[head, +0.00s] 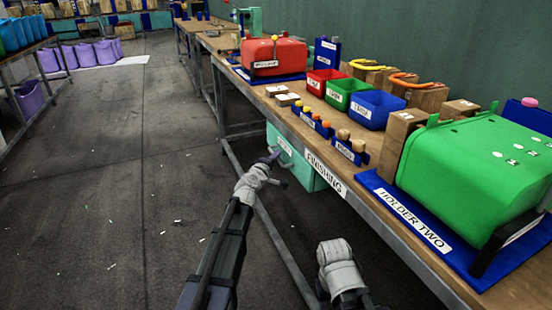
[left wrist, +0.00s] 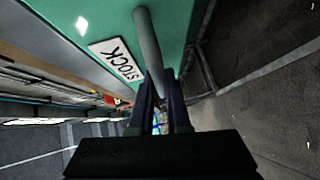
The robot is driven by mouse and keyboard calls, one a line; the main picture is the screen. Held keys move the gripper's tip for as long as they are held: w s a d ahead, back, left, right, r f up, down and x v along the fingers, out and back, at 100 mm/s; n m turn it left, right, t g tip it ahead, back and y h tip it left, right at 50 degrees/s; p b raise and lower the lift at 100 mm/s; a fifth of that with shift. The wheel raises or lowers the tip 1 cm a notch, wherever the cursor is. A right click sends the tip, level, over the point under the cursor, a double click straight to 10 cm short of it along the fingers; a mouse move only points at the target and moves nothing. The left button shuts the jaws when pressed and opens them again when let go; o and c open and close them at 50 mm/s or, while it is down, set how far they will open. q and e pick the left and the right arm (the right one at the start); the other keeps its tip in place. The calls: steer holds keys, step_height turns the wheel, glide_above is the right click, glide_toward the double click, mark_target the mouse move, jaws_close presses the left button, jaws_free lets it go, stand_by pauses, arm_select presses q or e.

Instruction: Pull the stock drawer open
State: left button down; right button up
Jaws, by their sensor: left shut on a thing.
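The stock drawer (head: 307,172) is a teal box under the bench top, behind my left gripper in the head view. Its teal front (left wrist: 178,25) fills the top of the left wrist view, with a white STOCK label (left wrist: 116,60). A grey bar handle (left wrist: 147,38) stands out from that front. My left gripper (head: 275,157) is at the drawer front. Its dark fingers (left wrist: 160,92) are shut on the handle in the left wrist view. How far the drawer stands open is hard to tell. My right gripper is not in view; only a grey link of that arm shows.
The wooden bench (head: 335,183) with a FINISHING label runs along the right. On it are a green press (head: 470,165) on the HOLDER TWO base, a red press (head: 272,57), and red, green and blue bins.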

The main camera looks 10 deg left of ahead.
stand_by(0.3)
arm_select(q)
steer(key=s+a, duration=0.7)
steer(key=a, duration=0.3)
steer(key=s+a, duration=0.7)
steer(key=a, duration=0.3)
steer(key=shift+a, duration=0.4)
steer(key=c, duration=0.9)
jaws_free()
steer(key=p+v, duration=0.1)
steer(key=v, duration=0.6)
steer(key=shift+s+a, duration=0.1)
steer(key=shift+s, duration=0.3)
